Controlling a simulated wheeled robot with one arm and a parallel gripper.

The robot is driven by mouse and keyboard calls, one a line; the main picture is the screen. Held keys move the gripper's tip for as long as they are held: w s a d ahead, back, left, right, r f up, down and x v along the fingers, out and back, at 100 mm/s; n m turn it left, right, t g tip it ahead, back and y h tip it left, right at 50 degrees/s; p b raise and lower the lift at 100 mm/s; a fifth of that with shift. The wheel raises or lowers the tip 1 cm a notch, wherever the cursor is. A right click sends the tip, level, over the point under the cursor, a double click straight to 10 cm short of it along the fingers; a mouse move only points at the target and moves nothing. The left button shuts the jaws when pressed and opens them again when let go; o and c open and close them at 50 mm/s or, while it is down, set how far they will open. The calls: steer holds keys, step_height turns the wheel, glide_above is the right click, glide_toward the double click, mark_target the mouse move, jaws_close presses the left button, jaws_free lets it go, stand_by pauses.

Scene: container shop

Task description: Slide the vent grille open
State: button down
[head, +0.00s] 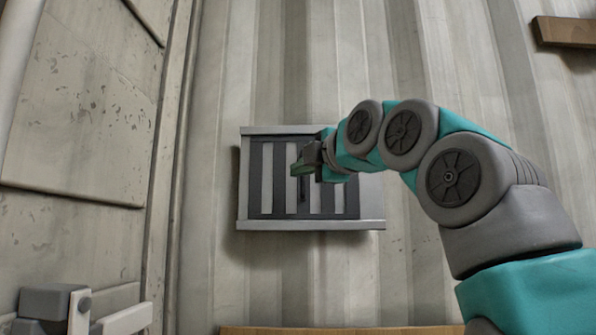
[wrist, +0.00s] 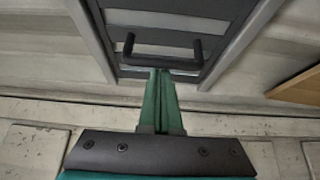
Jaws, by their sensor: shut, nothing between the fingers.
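The vent grille (head: 279,180) is a dark slatted panel set between pale top and bottom rails on the corrugated wall. It covers the left and middle of the frame, and a pale strip shows at its right. In the wrist view the grille (wrist: 163,20) carries a dark U-shaped handle (wrist: 140,59). My gripper (head: 303,167) is in front of the middle of the grille and partly hides the handle area in the head view. Its green fingers (wrist: 160,72) are shut and empty, with their tips right at the handle's bar. I cannot tell whether they touch it.
A wooden shelf (head: 565,32) juts from the wall at the upper right. A wooden edge (head: 340,330) runs below the grille. A panelled wall (head: 85,100) stands at the left, with grey latch-like hardware (head: 50,302) at lower left. The wall around the grille is clear.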

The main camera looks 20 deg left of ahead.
steer(key=shift+w+d+f, duration=0.15)
steer(key=shift+w+d, duration=0.05)
steer(key=shift+d, duration=0.5)
steer(key=shift+w+d+f, duration=0.1)
steer(key=shift+w+d, duration=0.05)
steer(key=shift+d, duration=0.5)
steer(key=s+a, duration=0.2)
steer(key=a, duration=0.2)
steer(key=v, duration=1)
steer(key=shift+b, duration=0.3)
steer(key=shift+w+d, duration=0.1)
